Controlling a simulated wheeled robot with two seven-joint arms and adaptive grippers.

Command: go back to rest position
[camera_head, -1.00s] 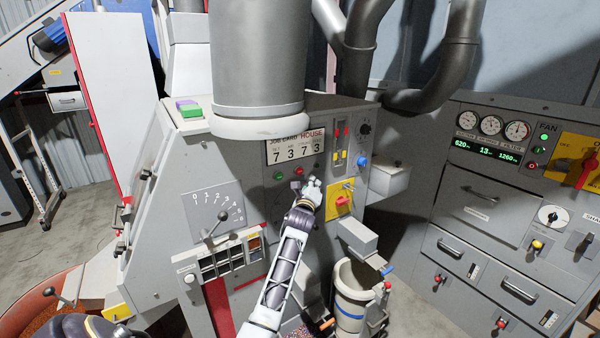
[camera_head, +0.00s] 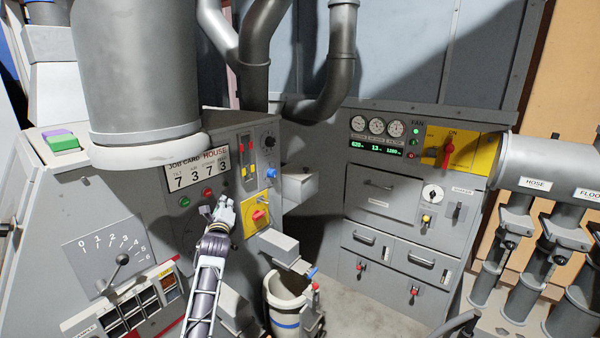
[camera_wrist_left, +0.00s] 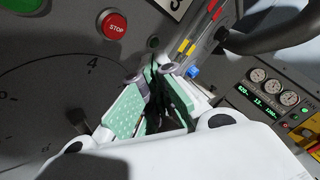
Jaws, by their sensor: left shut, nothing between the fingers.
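My left gripper (camera_head: 224,208) is in front of the grey control panel, below the job card display (camera_head: 198,170) and just left of the yellow plate with a red knob (camera_head: 260,216). It is shut and empty. In the left wrist view its green-padded fingers (camera_wrist_left: 155,95) come together near the panel face, with the red STOP button (camera_wrist_left: 116,26) up and to the left. Whether the fingertips touch the panel is unclear. My right gripper is not in view.
A grey chute box (camera_head: 272,246) and a pale bucket with a blue band (camera_head: 286,300) stand right of my left forearm. A lever (camera_head: 120,262) sticks out at left. The fan cabinet (camera_head: 375,200) stands behind at right. Pipes labelled HOSE (camera_head: 537,184) are at far right.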

